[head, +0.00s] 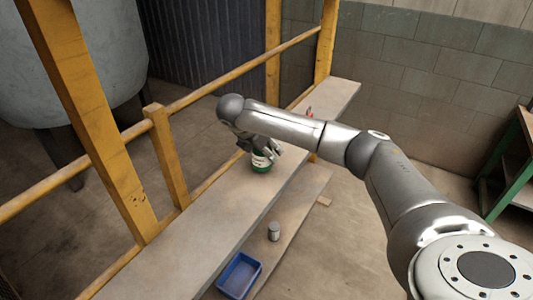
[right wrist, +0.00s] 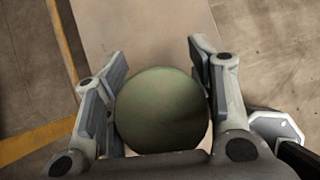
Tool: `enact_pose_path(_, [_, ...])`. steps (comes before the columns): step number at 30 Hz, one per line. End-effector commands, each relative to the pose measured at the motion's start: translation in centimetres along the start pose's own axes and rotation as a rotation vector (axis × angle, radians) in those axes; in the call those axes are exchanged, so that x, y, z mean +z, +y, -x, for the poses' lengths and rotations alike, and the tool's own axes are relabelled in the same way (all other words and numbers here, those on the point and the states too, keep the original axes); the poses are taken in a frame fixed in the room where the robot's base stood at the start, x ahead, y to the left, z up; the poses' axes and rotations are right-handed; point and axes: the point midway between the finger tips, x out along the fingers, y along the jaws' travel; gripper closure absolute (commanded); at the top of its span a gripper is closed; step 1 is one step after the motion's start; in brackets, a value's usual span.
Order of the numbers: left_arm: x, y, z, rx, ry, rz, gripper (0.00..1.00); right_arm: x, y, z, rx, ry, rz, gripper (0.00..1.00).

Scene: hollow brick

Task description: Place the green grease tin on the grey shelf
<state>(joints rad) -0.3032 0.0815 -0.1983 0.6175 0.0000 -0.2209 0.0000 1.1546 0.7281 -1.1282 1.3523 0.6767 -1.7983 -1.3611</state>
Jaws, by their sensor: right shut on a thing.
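The green grease tin (head: 261,164), with a pale band above its green lower part, is upright over the long grey shelf (head: 215,208). I cannot tell whether its base touches the board. My right gripper (head: 264,149) is shut on the tin from above. In the right wrist view the tin's round, dull green top (right wrist: 162,110) sits between the two fingers, with the shelf board (right wrist: 140,30) beneath. The gripper hides part of the tin's upper side in the head view. My left gripper is not in view.
A lower board holds a small grey can (head: 274,231) and a blue tray (head: 239,275). A small red thing (head: 309,112) is near the shelf's far end. Yellow railing (head: 168,155) runs along the shelf's left side. The shelf's near part is clear.

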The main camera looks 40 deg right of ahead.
Motion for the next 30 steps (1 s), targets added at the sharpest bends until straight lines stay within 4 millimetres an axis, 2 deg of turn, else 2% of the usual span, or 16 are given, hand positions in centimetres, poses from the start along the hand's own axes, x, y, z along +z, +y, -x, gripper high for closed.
enact_pose_path(1, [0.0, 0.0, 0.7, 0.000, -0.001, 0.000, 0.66, -0.3, -0.1, -0.4, -0.003, 0.000, 0.002, 0.88])
enact_pose_path(6, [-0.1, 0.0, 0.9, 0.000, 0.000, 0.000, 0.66, -1.0, 0.0, -1.5, 0.001, -0.001, 0.000, 0.88])
enact_pose_path(15, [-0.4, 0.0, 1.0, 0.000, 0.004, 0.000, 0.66, -1.1, -0.1, -1.6, 0.000, 0.000, 0.000, 0.88])
enact_pose_path(16, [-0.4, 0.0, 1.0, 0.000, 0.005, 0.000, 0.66, -1.2, -0.1, -1.8, -0.001, 0.000, 0.001, 0.47])
enact_pose_path(18, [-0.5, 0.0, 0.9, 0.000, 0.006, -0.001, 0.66, -1.2, -0.1, -1.8, -0.001, 0.000, 0.001, 0.39])
enact_pose_path(21, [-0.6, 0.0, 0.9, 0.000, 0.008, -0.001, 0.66, -1.2, -0.1, -1.8, -0.001, 0.000, 0.000, 0.27])
enact_pose_path(30, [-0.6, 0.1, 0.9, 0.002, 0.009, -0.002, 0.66, -1.2, -0.1, -1.7, 0.000, 0.000, 0.000, 0.27])
